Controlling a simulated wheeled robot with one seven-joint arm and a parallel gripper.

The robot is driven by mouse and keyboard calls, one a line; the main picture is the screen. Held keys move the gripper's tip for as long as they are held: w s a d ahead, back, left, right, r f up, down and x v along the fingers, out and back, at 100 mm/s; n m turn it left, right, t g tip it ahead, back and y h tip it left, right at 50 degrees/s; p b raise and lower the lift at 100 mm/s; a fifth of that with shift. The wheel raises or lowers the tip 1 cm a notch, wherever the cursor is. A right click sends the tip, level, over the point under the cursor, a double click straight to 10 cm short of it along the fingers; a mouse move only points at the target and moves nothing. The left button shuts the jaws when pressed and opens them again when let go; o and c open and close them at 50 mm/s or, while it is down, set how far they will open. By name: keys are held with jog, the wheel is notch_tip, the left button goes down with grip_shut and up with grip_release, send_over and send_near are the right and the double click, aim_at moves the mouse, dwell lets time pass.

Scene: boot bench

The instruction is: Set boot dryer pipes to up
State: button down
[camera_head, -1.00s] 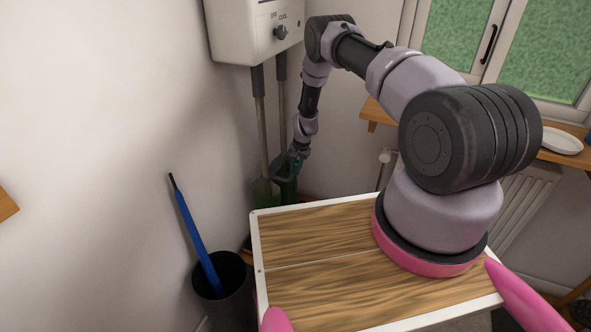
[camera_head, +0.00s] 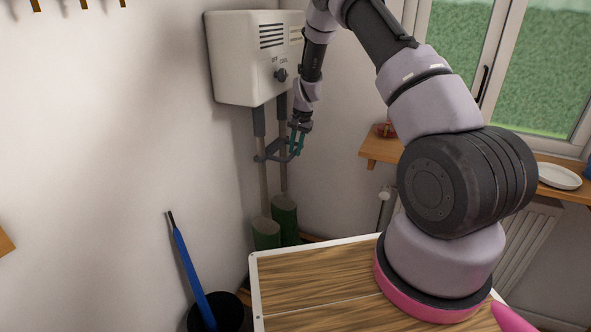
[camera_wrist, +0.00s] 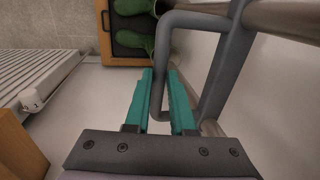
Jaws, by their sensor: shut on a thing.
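The boot dryer (camera_head: 244,75) is a white box on the wall with a dark knob and two hanging pipes (camera_head: 263,185). A grey bar handle (camera_head: 270,152) spans the pipes, just below their dark upper sleeves. My gripper (camera_head: 297,145) is shut on this handle. In the wrist view, the teal fingers of my gripper (camera_wrist: 160,85) close around one side of the grey handle loop (camera_wrist: 162,50). Two green boots (camera_head: 284,218) stand below the pipes, and they also show in the wrist view (camera_wrist: 130,40). Whether the pipe ends are inside the boots I cannot tell.
A wooden-topped surface with a white rim (camera_head: 300,285) is in front of me. A dark bin (camera_head: 230,312) with a blue umbrella (camera_head: 193,272) stands left. A wooden shelf (camera_head: 375,150), a radiator (camera_head: 525,235) and a window are at right.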

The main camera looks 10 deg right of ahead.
notch_tip(320, 180, up, 6)
jog(key=shift+w+r, duration=0.1)
dwell(0.4)
jog(key=c, duration=0.8)
grip_release()
jog(key=shift+o, duration=0.2)
notch_tip(320, 180, up, 11)
jog(key=s+d, duration=0.1)
jog(key=shift+s+d, duration=0.15)
jog(key=shift+d, duration=0.2)
